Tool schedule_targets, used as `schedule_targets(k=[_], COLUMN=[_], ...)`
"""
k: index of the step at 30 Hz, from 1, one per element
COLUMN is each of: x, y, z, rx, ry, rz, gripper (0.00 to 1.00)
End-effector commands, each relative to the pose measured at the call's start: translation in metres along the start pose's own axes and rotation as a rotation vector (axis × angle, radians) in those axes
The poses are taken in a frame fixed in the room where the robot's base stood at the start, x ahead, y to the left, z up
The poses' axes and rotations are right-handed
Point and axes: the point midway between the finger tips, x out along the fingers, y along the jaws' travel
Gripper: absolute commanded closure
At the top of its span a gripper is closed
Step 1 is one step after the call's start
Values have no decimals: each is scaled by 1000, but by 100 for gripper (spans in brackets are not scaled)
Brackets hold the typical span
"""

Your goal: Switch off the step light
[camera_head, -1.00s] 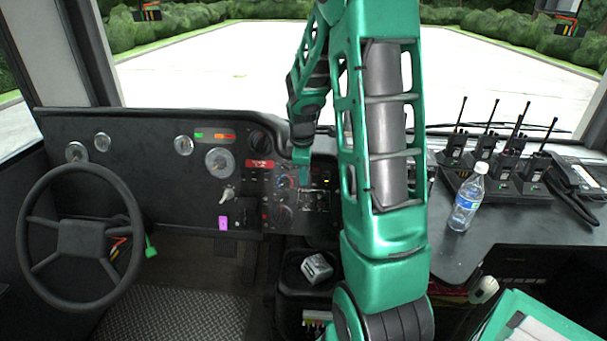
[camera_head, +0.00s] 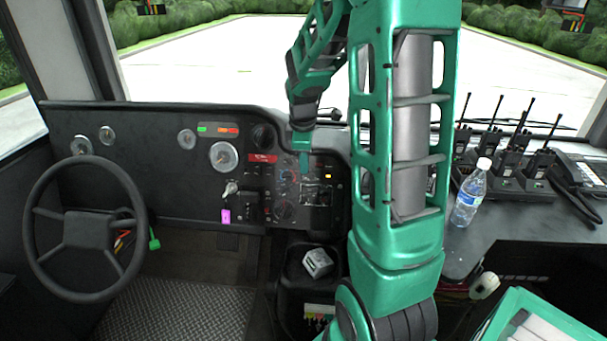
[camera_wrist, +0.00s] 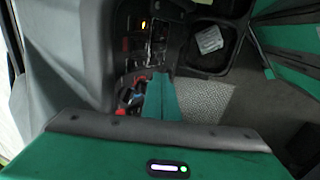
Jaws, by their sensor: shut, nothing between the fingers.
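The dashboard switch panel (camera_head: 290,190) is right of the steering wheel, with several small switches and round knobs. A small amber light (camera_head: 327,176) glows on its right side; it also shows in the wrist view (camera_wrist: 143,24). I cannot tell which switch is for the step light. My gripper (camera_head: 304,160) is in front of the upper part of the panel, pointing down, with its green fingers shut and empty. In the wrist view the shut fingers (camera_wrist: 160,95) overlap the panel and hide some switches. I cannot tell whether they touch any.
A steering wheel (camera_head: 85,228) stands at the left. A water bottle (camera_head: 469,195) and several radios in a charger (camera_head: 505,180) are on the right console. A grey box (camera_head: 317,262) lies below the panel. The floor at lower left is clear.

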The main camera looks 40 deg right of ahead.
Motion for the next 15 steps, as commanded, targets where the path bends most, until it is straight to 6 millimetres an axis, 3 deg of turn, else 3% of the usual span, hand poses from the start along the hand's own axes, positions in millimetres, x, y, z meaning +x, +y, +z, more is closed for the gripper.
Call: schedule_targets(k=[6, 15], x=[-40, -61], y=[9, 13], z=[0, 1], rx=[0, 1], ry=[3, 1], rz=[3, 0], gripper=[100, 100])
